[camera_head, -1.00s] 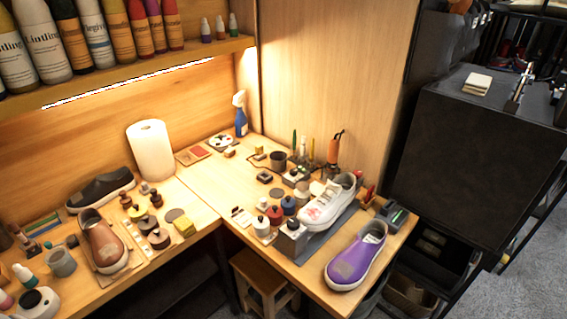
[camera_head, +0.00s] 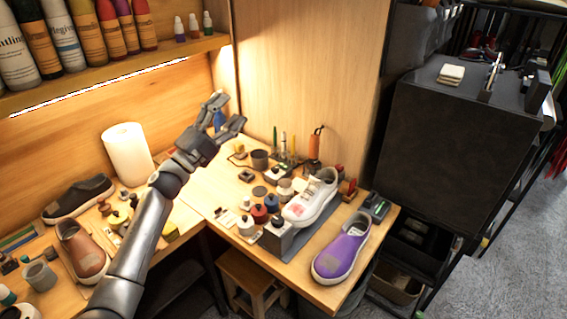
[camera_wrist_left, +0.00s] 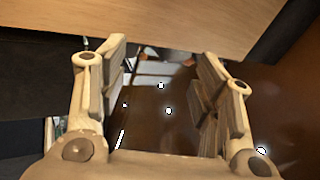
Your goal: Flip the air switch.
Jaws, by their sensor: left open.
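My left gripper (camera_head: 229,110) is open and empty, raised above the back of the wooden worktable, in front of the wall corner. Its two spread fingers also show in the left wrist view (camera_wrist_left: 162,80), with nothing between them. I cannot tell for sure which small device is the air switch. A dark box with a green top (camera_head: 376,206) sits at the table's right end, behind the purple shoe. The gripper is well apart from both. My right gripper is not in view.
A white sneaker (camera_head: 318,192) and a purple shoe (camera_head: 341,250) occupy the table's right side. Several bottles and jars cluster left of the sneaker. A paper roll (camera_head: 127,153) stands at the back left. A bottle shelf (camera_head: 150,62) hangs above. A large black cabinet (camera_head: 455,140) stands at right.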

